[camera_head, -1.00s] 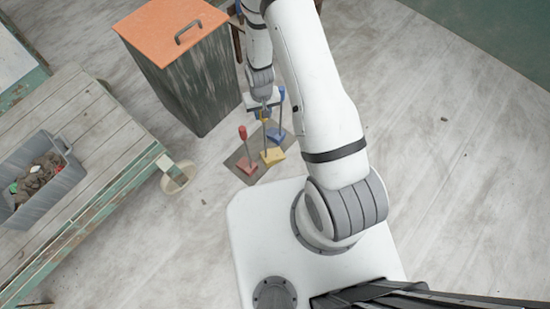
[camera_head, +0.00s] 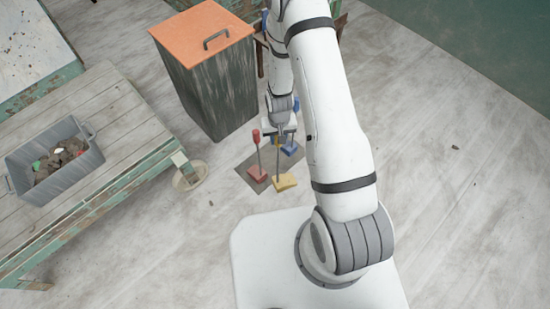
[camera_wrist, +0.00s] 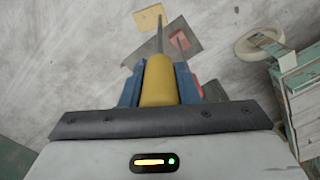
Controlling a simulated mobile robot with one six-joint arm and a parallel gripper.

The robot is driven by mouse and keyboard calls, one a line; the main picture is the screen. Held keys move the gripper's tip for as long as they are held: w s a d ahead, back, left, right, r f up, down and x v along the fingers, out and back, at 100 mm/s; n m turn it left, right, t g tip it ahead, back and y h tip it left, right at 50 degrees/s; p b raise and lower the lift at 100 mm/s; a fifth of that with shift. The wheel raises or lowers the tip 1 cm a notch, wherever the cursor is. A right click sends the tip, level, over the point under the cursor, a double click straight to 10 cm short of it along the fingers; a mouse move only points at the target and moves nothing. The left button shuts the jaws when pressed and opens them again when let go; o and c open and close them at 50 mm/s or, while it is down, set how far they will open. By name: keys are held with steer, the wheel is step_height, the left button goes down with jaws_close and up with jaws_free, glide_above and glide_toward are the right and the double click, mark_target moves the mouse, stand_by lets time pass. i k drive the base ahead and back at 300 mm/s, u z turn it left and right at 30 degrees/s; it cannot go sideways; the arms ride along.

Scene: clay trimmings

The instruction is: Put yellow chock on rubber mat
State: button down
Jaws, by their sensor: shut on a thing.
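The yellow chock has a yellow base (camera_head: 286,181) on a thin rod, with a yellow handle (camera_wrist: 158,82) at the other end. My gripper (camera_wrist: 158,88) is shut on that handle, its blue fingers on either side. The grey rubber mat (camera_head: 243,171) lies flat on the floor; it also shows in the wrist view (camera_wrist: 150,52). The yellow base appears at or just past the mat's near edge. In the wrist view the base (camera_wrist: 149,17) shows against bare floor beside the mat. I cannot tell whether it touches the floor.
A red chock (camera_head: 257,173) and a blue chock (camera_head: 290,148) stand at the mat, handles up. A dark bin with an orange lid (camera_head: 203,35) stands behind. A wooden bench with a grey tub (camera_head: 88,165) is left, a round pale dish (camera_head: 190,177) beside it. Floor to the right is clear.

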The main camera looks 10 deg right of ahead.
mark_target(272, 160)
steer(key=u, duration=0.2)
steer(key=i, duration=0.85)
steer(key=z, duration=0.25)
